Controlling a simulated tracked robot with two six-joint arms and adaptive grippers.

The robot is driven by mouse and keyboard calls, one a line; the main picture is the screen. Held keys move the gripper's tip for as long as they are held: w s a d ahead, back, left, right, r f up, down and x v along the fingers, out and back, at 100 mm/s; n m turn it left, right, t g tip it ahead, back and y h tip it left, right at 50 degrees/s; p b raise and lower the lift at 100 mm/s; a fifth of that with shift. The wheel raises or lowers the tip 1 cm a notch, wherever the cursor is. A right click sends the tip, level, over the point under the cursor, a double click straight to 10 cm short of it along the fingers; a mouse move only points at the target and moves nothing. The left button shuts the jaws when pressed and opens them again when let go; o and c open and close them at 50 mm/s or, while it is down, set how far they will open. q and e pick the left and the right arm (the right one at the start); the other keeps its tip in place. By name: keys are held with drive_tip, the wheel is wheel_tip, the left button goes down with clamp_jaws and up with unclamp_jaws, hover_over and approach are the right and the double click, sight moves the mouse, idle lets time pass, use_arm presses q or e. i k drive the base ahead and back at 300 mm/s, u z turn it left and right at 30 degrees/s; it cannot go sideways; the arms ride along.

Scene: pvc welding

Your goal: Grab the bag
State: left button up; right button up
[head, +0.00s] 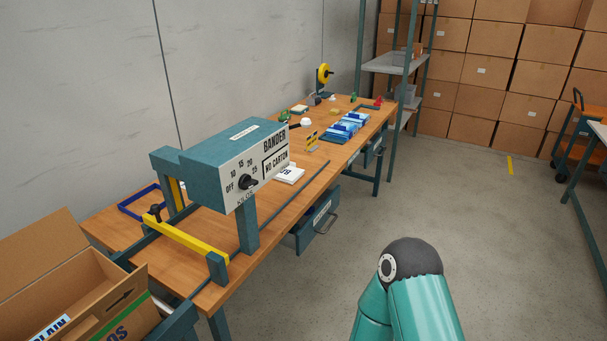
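I cannot make out a clear bag. Several blue and white packets (345,127) lie on the far half of the wooden workbench (290,205); they may be bags, but they are too small to tell. A white printed item (289,173) lies on the bench beside the bander machine (235,160). Neither of my grippers shows. Only a teal link of one of my arms, with a dark cap, shows at the bottom right, over the floor and apart from the bench.
The bander has a yellow bar (186,236) at the near bench end. An open cardboard box (85,285) stands at lower left. A drawer (317,220) hangs under the bench. Metal shelving (395,65) and stacked cartons (490,75) stand behind. The floor at right is mostly clear.

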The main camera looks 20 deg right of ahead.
sight(291, 173)
drive_tip(key=u, duration=1.05)
drive_tip(key=i, duration=0.15)
drive_tip(key=z, duration=3.05)
drive_tip(key=i, duration=5.65)
drive_tip(key=u, duration=1.1)
